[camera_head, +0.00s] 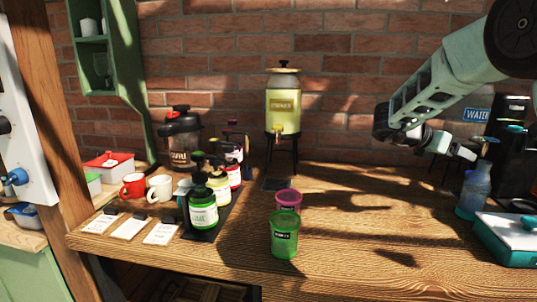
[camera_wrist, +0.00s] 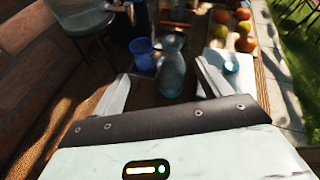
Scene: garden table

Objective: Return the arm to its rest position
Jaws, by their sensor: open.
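My arm reaches in from the upper right of the head view. My gripper (camera_head: 462,148) hangs in the air above the right part of the table, in front of the dispenser labelled WATER (camera_head: 477,114). In the wrist view my gripper (camera_wrist: 160,88) has its two pale fingers spread wide apart with nothing held between them. A glass jug (camera_wrist: 172,68) stands beyond the gap between the fingers. It also shows below my gripper in the head view (camera_head: 473,192). The wooden table (camera_head: 350,250) lies below the arm.
A teal box with a white lid (camera_head: 508,232) sits at the right edge. Green (camera_head: 284,236) and pink (camera_head: 288,198) cups stand mid-table. A lemonade dispenser (camera_head: 283,108) stands behind, with several bottles (camera_head: 203,212) to the left. Bare tabletop lies between cups and jug.

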